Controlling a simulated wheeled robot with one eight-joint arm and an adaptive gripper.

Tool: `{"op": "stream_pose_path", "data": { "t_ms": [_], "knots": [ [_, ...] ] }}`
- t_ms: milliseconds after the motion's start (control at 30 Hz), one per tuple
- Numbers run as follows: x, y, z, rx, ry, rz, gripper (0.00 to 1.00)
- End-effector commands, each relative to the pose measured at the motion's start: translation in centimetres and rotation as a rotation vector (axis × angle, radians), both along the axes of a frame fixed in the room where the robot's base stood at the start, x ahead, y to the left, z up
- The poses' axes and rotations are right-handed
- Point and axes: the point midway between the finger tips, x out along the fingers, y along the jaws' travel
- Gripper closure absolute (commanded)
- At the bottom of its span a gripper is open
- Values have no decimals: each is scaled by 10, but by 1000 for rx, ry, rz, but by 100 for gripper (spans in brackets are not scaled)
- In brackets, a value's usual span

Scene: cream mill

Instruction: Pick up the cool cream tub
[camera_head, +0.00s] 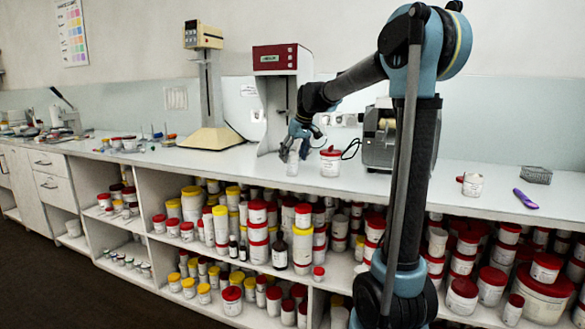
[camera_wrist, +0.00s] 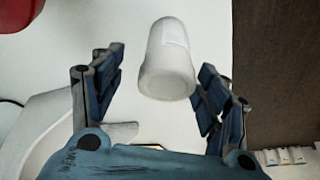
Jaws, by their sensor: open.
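A small white tub (camera_head: 292,166) stands upright on the long counter, below my gripper (camera_head: 296,146). It also shows in the wrist view (camera_wrist: 167,62), with a pale label on its side. I take it for the cool cream tub, but its label cannot be read. In the wrist view my gripper (camera_wrist: 160,80) is open, with blue finger pads on either side of the tub and gaps visible on both sides. The fingers are not seen gripping it. A larger white tub with a red lid (camera_head: 330,162) stands just right of it.
The tall beige stand (camera_head: 208,115) and the red-topped machine (camera_head: 283,62) stand behind. A grey mill (camera_head: 385,140) is at the right. The counter's front edge is close. Shelves below hold several lidded tubs. Free counter (camera_head: 230,167) lies to the left.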

Motion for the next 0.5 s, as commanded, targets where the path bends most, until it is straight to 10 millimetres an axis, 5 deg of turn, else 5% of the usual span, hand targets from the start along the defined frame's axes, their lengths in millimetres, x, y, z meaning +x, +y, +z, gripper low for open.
{"op": "stream_pose_path", "data": {
  "t_ms": [500],
  "knots": [
    [11,17,-47,0,0,0,32]
  ]
}}
